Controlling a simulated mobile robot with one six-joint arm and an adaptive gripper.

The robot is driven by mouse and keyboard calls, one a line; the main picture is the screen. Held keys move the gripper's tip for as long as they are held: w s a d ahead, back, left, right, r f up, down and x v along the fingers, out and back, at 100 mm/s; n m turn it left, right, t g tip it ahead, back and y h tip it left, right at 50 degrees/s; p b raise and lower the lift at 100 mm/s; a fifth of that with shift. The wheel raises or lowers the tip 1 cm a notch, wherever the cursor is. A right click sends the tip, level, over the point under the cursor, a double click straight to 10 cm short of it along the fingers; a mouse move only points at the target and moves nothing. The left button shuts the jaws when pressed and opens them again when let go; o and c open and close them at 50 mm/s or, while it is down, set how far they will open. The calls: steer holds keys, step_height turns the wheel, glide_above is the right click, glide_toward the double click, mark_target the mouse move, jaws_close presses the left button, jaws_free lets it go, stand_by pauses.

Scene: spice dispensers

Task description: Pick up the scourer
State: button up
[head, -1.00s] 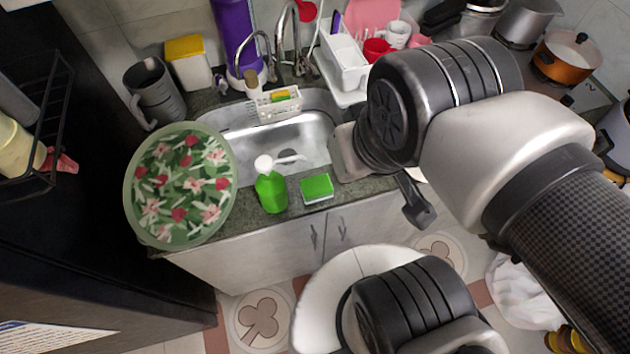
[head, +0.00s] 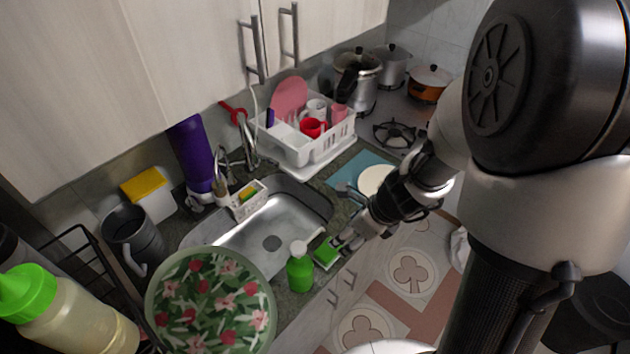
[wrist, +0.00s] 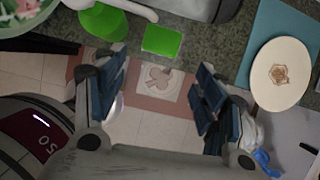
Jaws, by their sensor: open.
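The scourer (head: 326,252) is a green block on the counter's front edge, beside the green soap bottle (head: 300,270). In the wrist view the scourer (wrist: 162,40) lies flat on the grey counter, ahead of the gap between my fingers. My gripper (head: 342,240) is right by the scourer in the head view, partly overlapping it. In the wrist view my gripper (wrist: 162,88) is open, with its blue-padded fingers wide apart and nothing between them. From these views I cannot tell whether a finger touches the scourer.
The soap bottle stands close to the scourer's left. A floral round tray (head: 212,300) is further left. The sink (head: 270,240) lies behind. A white plate (head: 375,180) on a blue mat (head: 345,172) is to the right. A dish rack (head: 300,150) stands at the back.

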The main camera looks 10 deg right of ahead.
mark_target(329, 250)
steer(key=o, duration=0.4)
steer(key=shift+m, duration=0.3)
steer(key=b+x, duration=0.2)
steer(key=x, duration=0.2)
steer(key=b+x, duration=0.3)
steer(key=x, duration=0.1)
steer(key=d+b+x, duration=0.1)
steer(key=b+x, duration=0.1)
steer(key=x, duration=0.2)
steer(key=shift+s+f, duration=0.2)
steer(key=shift+b+x, duration=1.85)
steer(key=shift+x, duration=1.05)
